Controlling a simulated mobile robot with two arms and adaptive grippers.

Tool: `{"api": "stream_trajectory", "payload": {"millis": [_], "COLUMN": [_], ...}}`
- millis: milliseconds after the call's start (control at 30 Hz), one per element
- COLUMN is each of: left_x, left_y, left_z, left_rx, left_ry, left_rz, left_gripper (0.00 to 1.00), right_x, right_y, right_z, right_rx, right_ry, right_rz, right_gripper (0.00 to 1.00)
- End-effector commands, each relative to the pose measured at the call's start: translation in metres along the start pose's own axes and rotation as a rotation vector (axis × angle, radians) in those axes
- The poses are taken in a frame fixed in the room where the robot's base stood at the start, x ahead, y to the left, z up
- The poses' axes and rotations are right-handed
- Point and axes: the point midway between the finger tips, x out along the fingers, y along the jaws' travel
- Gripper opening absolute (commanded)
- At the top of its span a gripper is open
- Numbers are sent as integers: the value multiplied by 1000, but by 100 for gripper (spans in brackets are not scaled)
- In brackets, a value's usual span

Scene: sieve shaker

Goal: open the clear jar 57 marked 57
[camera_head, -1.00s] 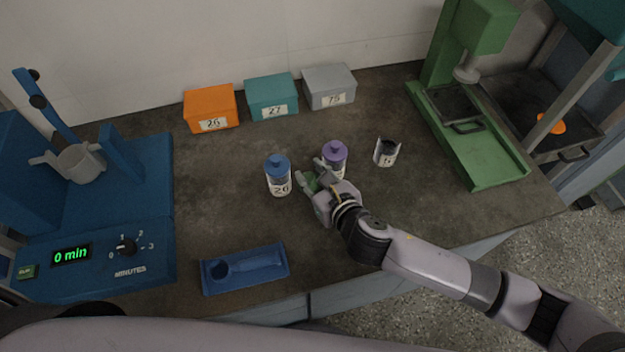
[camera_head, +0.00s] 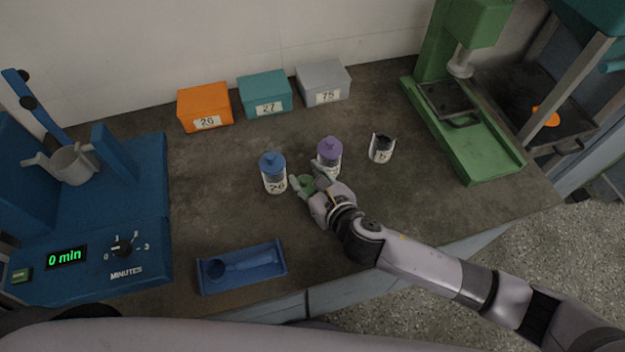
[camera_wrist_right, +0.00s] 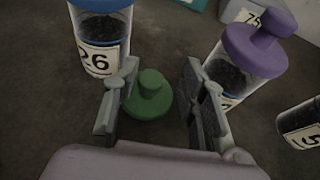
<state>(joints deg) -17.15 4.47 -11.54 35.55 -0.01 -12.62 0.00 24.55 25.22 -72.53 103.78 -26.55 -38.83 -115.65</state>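A small open jar (camera_head: 381,148) with a dark rim stands right of the purple-lidded jar; its label shows only partly, with a 5, also in the wrist view (camera_wrist_right: 300,124). A round green lid with a knob (camera_wrist_right: 149,95) sits low between the fingers of my right gripper (camera_head: 308,177). The fingers stand apart, with a gap on each side of the lid. The lid seems to lie on the worktop, partly hidden in the head view (camera_head: 307,184). My left gripper is not in view.
A blue-lidded jar 26 (camera_head: 273,173) stands just left of my right gripper, and a purple-lidded jar (camera_head: 329,154) just beyond it. A blue tray (camera_head: 276,268) lies at the front.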

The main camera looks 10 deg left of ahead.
Motion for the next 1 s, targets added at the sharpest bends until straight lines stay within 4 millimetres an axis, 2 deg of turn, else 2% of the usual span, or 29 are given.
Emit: {"api": "stream_trajectory", "payload": {"millis": [167, 400, 600, 800, 1000], "left_x": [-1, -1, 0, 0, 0], "left_y": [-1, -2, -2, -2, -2], "left_z": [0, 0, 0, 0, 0], "left_rx": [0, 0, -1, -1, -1], "left_ry": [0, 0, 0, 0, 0], "left_rz": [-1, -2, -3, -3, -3], "left_gripper": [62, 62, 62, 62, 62], "right_x": [-18, -70, -105, -119, -121], "right_y": [-1, 0, 0, 0, 0], "right_z": [1, 0, 1, 2, 2], "right_rx": [-1, 0, 0, 0, 0], "right_ry": [0, 1, 0, -1, -2], "right_rz": [-1, 0, 0, 0, -1], "right_gripper": [39, 39, 39, 39, 39]}}
